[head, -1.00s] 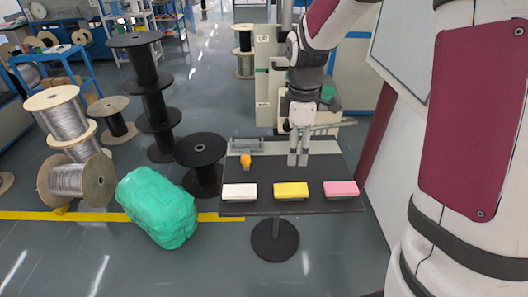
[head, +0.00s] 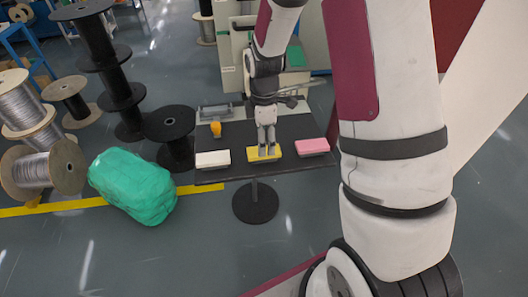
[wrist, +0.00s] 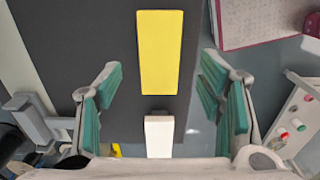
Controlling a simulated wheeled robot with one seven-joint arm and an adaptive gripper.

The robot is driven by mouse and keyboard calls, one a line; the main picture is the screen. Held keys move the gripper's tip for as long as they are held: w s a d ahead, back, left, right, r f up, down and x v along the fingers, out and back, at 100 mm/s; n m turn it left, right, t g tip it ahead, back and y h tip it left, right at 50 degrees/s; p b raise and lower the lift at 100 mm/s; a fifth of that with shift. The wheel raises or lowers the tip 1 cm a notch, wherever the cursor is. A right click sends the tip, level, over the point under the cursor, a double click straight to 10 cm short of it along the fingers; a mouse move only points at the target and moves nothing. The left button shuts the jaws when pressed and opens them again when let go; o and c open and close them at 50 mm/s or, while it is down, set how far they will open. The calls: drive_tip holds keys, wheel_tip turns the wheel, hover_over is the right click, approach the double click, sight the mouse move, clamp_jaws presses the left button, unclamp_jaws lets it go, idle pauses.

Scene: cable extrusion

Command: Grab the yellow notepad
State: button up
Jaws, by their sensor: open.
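The yellow notepad (head: 253,155) lies on the dark table, between the white notepad (head: 213,159) and the pink notepad (head: 312,147). My gripper (head: 267,151) points down, and its fingertips overlap the yellow notepad in the head view. In the wrist view my gripper (wrist: 160,78) is open, with teal finger pads wide apart to the left and right. The yellow notepad (wrist: 160,50) shows there at the upper middle, its long side running up the picture, and nothing is held. Fingertip height above the notepad is hard to tell.
An orange object (head: 216,129) and a grey device (head: 215,112) stand on the table (head: 240,131) behind the notepads. A green wrapped bundle (head: 132,186) and black spools (head: 171,128) are on the floor to the left. A machine stands behind the table.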

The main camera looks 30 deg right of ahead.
drive_tip(key=shift+f, duration=1.95)
drive_tip(key=shift+c, duration=0.6)
drive_tip(key=c, duration=1.1)
drive_tip(key=shift+r, duration=0.1)
